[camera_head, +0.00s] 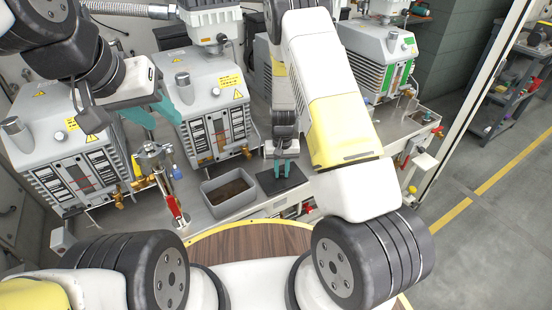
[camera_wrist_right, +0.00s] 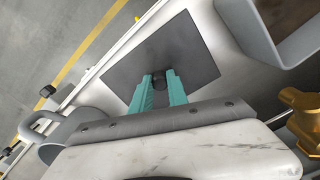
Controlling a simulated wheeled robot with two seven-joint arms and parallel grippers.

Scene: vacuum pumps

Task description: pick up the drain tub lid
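The drain tub lid (camera_head: 291,184) is a dark square plate lying on the light bench, right of the grey drain tub (camera_head: 232,206), which holds brownish liquid. In the right wrist view the lid (camera_wrist_right: 190,47) lies flat under my gripper, with a small black knob at its middle. My right gripper (camera_head: 281,170) is over the lid. In the wrist view its teal fingers (camera_wrist_right: 160,80) stand close on both sides of the knob, which fills the gap between them. My left gripper (camera_head: 164,122) is open and empty, raised in front of the pumps at the left.
Grey vacuum pumps (camera_head: 205,95) stand behind the tub, with another pump (camera_head: 375,55) at the back right. A metal fitting with a red handle (camera_head: 173,205) stands left of the tub. A brass valve (camera_wrist_right: 302,110) is at the right of the wrist view. A round wooden surface (camera_head: 250,243) is in front.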

